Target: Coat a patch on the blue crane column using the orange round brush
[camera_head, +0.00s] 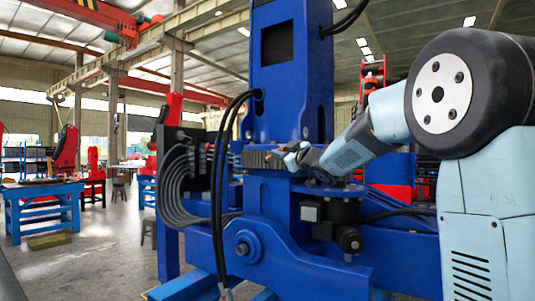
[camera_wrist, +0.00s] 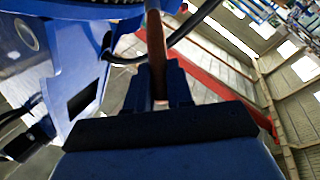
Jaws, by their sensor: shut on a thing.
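The blue crane column (camera_head: 308,75) stands upright in the middle of the head view, with a dark rectangular opening in its upper part. Blue crane structure also fills the left of the wrist view (camera_wrist: 60,85). My gripper (camera_head: 300,157) is in front of the column at mid-height, beside its ribbed collar. In the wrist view my gripper (camera_wrist: 160,78) is shut on the reddish-brown handle of the orange round brush (camera_wrist: 155,42). The handle points away toward the top edge. The bristles are not clear in either view, so I cannot tell whether they touch the column.
Black hoses (camera_head: 218,185) hang in front of the column's left side, near a dark valve block (camera_head: 172,150) with several cables. A black motor (camera_head: 347,238) sits below my gripper. A blue workbench (camera_head: 45,205) stands far left, with open floor between.

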